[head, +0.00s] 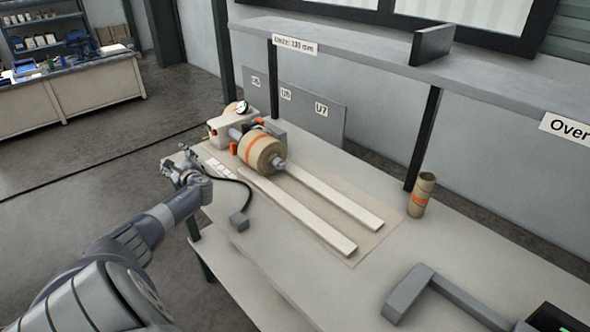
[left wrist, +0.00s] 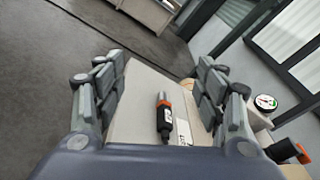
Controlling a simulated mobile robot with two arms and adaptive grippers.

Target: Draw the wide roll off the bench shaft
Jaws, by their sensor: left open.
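The wide kraft roll (head: 253,155), tan with an orange band, sits on the bench shaft (head: 279,163), whose metal end sticks out at the front right. Behind the roll stands a pale housing (head: 228,128) with a round gauge, which also shows in the left wrist view (left wrist: 265,102). My left gripper (head: 184,165) is at the bench's left edge, left of the roll and apart from it. In the left wrist view its fingers (left wrist: 158,78) are spread and empty, with a black and orange hand tool (left wrist: 163,118) on the bench beyond. My right gripper is out of view.
Two pale rails (head: 305,215) run along the bench from below the roll. A narrow banded tan roll (head: 422,196) stands upright at right. A grey bracket (head: 408,290) lies at front right. A shelf (head: 350,48) on dark posts overhangs the bench's back.

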